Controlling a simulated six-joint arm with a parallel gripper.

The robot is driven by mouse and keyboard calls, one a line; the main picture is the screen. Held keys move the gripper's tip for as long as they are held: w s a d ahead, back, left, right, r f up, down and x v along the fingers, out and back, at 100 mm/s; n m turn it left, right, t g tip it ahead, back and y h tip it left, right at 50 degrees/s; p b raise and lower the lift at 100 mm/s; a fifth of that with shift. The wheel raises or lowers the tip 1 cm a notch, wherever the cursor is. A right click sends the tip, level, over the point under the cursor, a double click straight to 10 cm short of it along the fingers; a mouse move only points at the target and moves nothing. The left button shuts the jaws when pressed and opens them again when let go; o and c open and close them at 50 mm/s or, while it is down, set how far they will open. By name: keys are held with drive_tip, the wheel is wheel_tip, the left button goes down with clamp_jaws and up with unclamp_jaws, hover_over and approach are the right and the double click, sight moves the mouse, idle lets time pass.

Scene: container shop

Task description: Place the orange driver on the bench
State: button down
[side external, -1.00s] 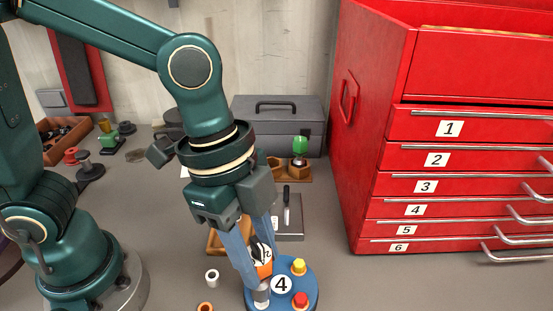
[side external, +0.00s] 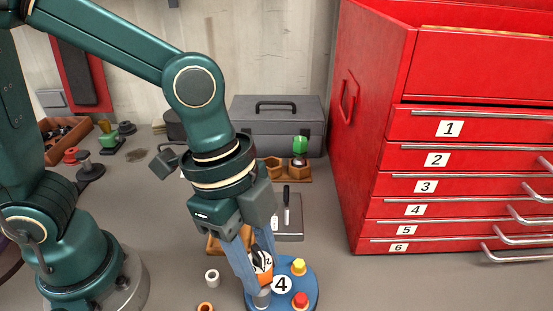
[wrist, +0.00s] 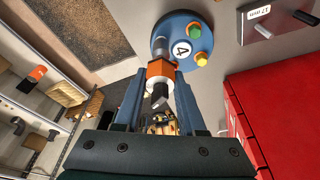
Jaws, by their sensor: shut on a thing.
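The orange driver (side external: 263,268), with an orange middle and dark and grey parts, is between my fingers. My gripper (side external: 256,272) is shut on it, and the fingers hide part of it. In the wrist view the driver's orange part (wrist: 160,69) sits between the two fingertips, and its grey end points to the blue round stand (wrist: 170,22). The stand (side external: 308,282), marked 4, carries yellow and red knobs in the side view. The driver's lower grey end is at the stand's left edge; I cannot tell whether it touches. The grey bench (side external: 350,285) lies around the stand.
A red cabinet (side external: 365,150) with numbered drawers stands on the right, its handles jutting out. A grey toolbox (side external: 300,120) is behind. A small white ring (side external: 212,277) and an orange ring (side external: 205,308) lie left of the stand. Bench between stand and cabinet is clear.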

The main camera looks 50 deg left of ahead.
drive_tip(key=shift+f, duration=0.35)
idle(0.3)
drive_tip(key=shift+c, duration=2.1)
unclamp_jaws()
drive_tip(key=shift+v, duration=3.5)
